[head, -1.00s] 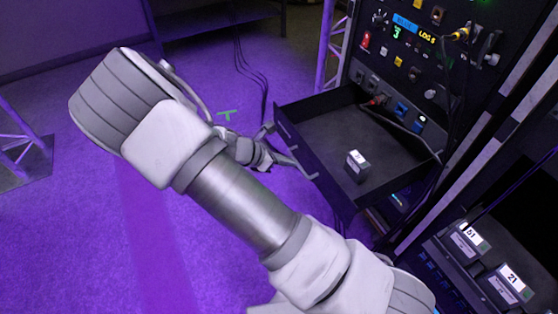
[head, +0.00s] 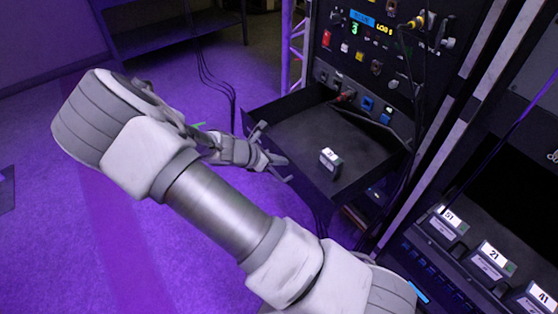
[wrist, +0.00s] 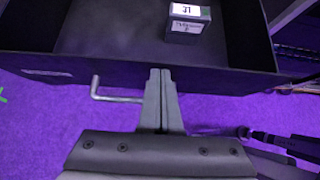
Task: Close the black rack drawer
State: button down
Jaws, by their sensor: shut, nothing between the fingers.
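The black rack drawer (head: 375,158) stands pulled out of the rack in the head view, with its open top showing. A small dark box with a white label (head: 330,160) lies inside it. In the wrist view the drawer front (wrist: 220,78) runs across the picture, with a bent grey handle bar (wrist: 115,97) on its outer side. My gripper (wrist: 160,75) is shut and empty. Its fingertips are at the outer face of the drawer front, beside the handle bar; whether they touch cannot be told. In the head view my gripper (head: 268,160) is left of the drawer front.
The rack panel (head: 375,60) behind the drawer carries connectors, labels and cables. Several labelled boxes (head: 490,262) sit at the lower right. A dark table (head: 175,35) stands at the back left. Purple floor (head: 60,230) is open on the left.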

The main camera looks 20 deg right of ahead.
jog(key=w+d+p, duration=0.1)
jog(key=w+d, duration=0.2)
jog(key=d, duration=0.7)
jog(key=w+d+p, duration=0.1)
jog(key=w+d, duration=0.3)
jog(key=d, duration=0.7)
jog(key=w+d+p, duration=0.1)
jog(key=w+d, duration=0.2)
jog(key=d, duration=0.8)
jog(key=shift+w+r, duration=0.15)
jog(key=shift+w, duration=0.05)
jog(key=shift+d+r, duration=0.1)
jog(key=shift+d, duration=0.1)
